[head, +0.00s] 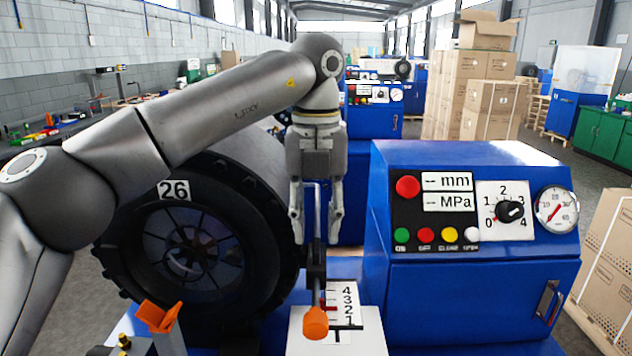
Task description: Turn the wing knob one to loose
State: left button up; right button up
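An orange wing-shaped knob (160,316) stands at the lower left on a grey post, its wings raised and tilted. My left gripper (316,238) hangs fingers down, up and to the right of this knob and apart from it. Its two fingers are spread, with a thin grey rod and a dark upright piece showing between or behind them. I see nothing gripped. My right gripper is not in view. The knob's base and any loose or tight marking are not readable here.
A lever with an orange end (315,322) stands by a white scale plate (343,305) below my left gripper. A large black wheel (190,245) marked 26 is behind my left arm. A blue control cabinet (470,275) with buttons, dial and gauge is right.

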aim_at(316, 244)
pick_arm(q)
notch_tip(316, 244, up, 9)
dwell(0.4)
jog(key=shift+f, duration=0.15)
